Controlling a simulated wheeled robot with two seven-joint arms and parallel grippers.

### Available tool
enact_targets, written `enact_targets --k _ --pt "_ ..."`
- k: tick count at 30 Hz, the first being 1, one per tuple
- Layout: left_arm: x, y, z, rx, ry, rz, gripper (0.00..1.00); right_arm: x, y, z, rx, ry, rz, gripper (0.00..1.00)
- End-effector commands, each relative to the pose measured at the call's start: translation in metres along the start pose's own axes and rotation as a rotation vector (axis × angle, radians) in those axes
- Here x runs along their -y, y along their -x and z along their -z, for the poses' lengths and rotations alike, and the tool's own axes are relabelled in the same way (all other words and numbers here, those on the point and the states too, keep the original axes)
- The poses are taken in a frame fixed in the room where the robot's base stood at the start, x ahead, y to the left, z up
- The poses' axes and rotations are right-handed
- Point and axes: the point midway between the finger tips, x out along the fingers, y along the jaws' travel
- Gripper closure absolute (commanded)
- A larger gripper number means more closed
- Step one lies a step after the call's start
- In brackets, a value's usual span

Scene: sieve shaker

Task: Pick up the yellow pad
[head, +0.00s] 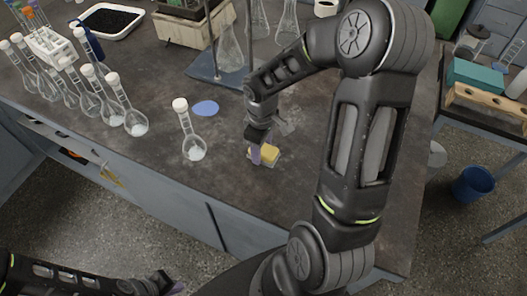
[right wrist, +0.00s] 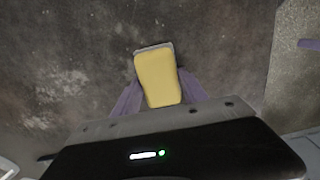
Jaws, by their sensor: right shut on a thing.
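The yellow pad (head: 268,154) is on the dark bench top near its front edge in the head view. In the right wrist view the yellow pad (right wrist: 158,79) sits between the purple fingers, with a thin grey layer along its far edge. My right gripper (head: 257,155) is shut on the pad, pointing down at the bench; it also shows in the right wrist view (right wrist: 160,95). I cannot tell whether the pad touches the bench. My left gripper (head: 172,286) is low at the bottom left, off the bench front; its fingers are only partly visible.
A stoppered flask (head: 193,150) stands left of the pad, near a blue disc (head: 205,108). Several flasks (head: 112,110) line the left side. A stand with a blue base (head: 215,76) is behind. A blue bucket (head: 474,184) is on the floor at right.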

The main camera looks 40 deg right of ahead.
Motion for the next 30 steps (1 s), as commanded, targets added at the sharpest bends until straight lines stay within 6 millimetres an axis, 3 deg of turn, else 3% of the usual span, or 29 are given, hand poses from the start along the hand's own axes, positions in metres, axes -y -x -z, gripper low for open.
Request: enact_targets --k 11,24,30 --pt "0.0 -0.001 0.0 0.0 0.0 0.0 1.0 -0.001 0.007 0.001 -0.003 0.0 -0.003 0.9" --pt "0.002 -0.006 0.001 -0.002 -0.001 -0.002 1.0 -0.001 0.083 0.001 -0.004 0.001 -0.004 0.9" --pt "0.002 -0.007 0.001 -0.002 -0.002 -0.003 1.0 0.0 0.1 0.0 -0.002 0.0 -0.001 0.9"
